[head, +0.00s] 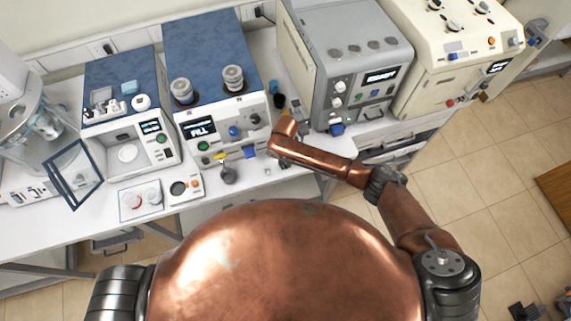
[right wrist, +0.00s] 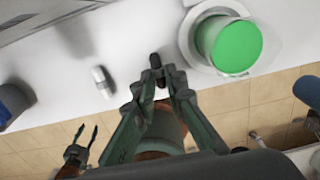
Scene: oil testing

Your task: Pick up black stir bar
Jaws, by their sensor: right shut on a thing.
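The black stir bar (right wrist: 156,64) is a small dark rod standing out from the fingertips of my right gripper (right wrist: 160,78) in the right wrist view. My right gripper is shut on its near end, over the white bench top. The bar is too small to make out in the head view, where the right arm reaches onto the bench and its fingers are not clear. In the right wrist view, my left gripper (right wrist: 84,141) shows low on the left, its fingers apart and empty. It is not visible in the head view.
In the right wrist view, a white stir bar (right wrist: 102,82) lies left of the gripper, and a round container with a green top (right wrist: 231,44) stands at right. The bench edge is close. In the head view, a blue-topped instrument (head: 212,50) and a grey instrument (head: 350,65) stand behind.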

